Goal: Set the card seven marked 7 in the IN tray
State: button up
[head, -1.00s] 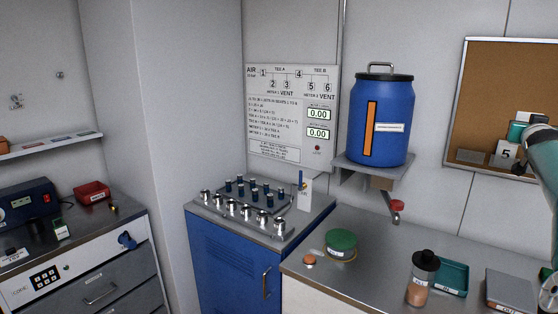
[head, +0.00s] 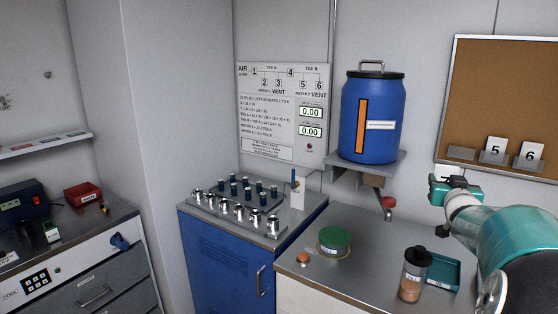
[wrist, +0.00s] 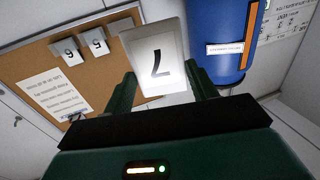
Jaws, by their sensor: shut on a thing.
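The card seven (wrist: 158,52) is white with a black 7, which appears upside down in the wrist view. My gripper (wrist: 164,88) is shut on its edge, with one dark green finger at each side. In the head view my gripper (head: 455,186) is above the counter, in front of the wall and below left of the cork board. The card cannot be made out there. The IN tray (head: 446,272) is a teal tray on the counter, below my gripper and apart from it. Its inside looks empty where it shows.
A jar with a black lid (head: 413,274) stands just left of the tray. A green-lidded tin (head: 334,241) and the blue barrel's tap (head: 388,205) are further left. Cards 5 (head: 494,151) and 6 (head: 529,154) sit on the cork board (head: 505,85). My arm covers the counter's right.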

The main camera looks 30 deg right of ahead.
jog(key=w+a+f+n+t+y, duration=0.2)
jog(key=w+a+f, duration=0.5)
jog(key=a+f, duration=0.9)
jog(key=w+a+f+n+t+y, duration=0.1)
jog(key=w+a+f+n+y, duration=0.3)
jog(key=a+f, duration=1.2)
jog(key=w+a+f+n+t+y, duration=0.2)
jog(key=w+a+f+y, duration=0.5)
jog(key=a+f, duration=0.9)
jog(key=shift+w+a+n+t, duration=0.3)
jog(key=shift+w+a+n, duration=1)
jog(key=shift+a, duration=3.7)
jog(key=shift+w+m, duration=0.5)
jog(key=shift+w, duration=0.05)
jog(key=shift+w+r, duration=0.2)
jog(key=shift+r, duration=0.35)
jog(key=shift+d+r, duration=0.1)
jog(key=shift+d, duration=0.05)
